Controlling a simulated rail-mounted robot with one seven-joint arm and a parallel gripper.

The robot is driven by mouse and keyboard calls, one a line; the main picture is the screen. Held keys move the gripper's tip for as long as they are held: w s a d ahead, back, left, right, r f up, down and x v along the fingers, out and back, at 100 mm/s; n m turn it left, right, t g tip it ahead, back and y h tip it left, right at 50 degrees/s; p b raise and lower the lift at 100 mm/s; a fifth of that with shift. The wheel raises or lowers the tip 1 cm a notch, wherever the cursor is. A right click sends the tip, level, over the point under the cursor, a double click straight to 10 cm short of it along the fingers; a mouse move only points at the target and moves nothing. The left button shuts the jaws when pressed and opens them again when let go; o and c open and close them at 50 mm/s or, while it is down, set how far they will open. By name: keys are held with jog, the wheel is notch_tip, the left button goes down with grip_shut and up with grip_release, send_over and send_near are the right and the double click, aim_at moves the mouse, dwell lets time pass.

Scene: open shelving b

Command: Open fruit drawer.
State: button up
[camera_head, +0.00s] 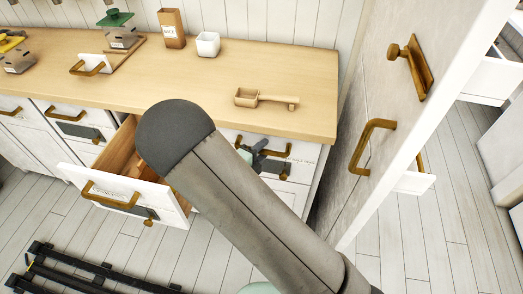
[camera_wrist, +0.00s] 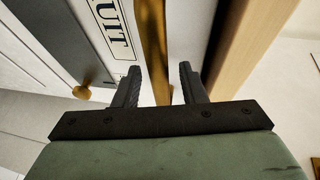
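The fruit drawer (camera_wrist: 88,35) has a white front with a framed label, of which "UIT" is readable in the wrist view. Its brass bar handle (camera_wrist: 153,45) runs between the two dark fingers of my gripper (camera_wrist: 161,80). The fingers are apart, with a gap visible on at least one side of the handle, so my gripper is open around it. In the head view my gripper (camera_head: 262,156) is at the drawer front under the counter's right end, partly hidden behind my arm. The drawer looks closed there.
Another drawer (camera_head: 120,190) stands pulled out to the left of my arm. The wooden counter (camera_head: 200,75) holds a scoop (camera_head: 265,99), a white cup (camera_head: 208,44) and a brown box (camera_head: 172,28). A tall door with brass handle (camera_head: 372,146) stands at right.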

jog(key=shift+w+d, duration=0.1)
jog(key=shift+d, duration=0.05)
grip_shut()
jog(key=s+a+p, duration=0.2)
jog(key=s+a, duration=0.1)
jog(key=s, duration=0.9)
jog(key=s+a+p, duration=0.2)
jog(key=s+p, duration=0.1)
jog(key=s, duration=1)
jog(key=shift+s+a+p, duration=0.3)
jog(key=shift+a, duration=0.1)
grip_release()
jog(key=b+v, duration=0.2)
jog(key=v, duration=1.5)
jog(key=shift+a+r, duration=0.2)
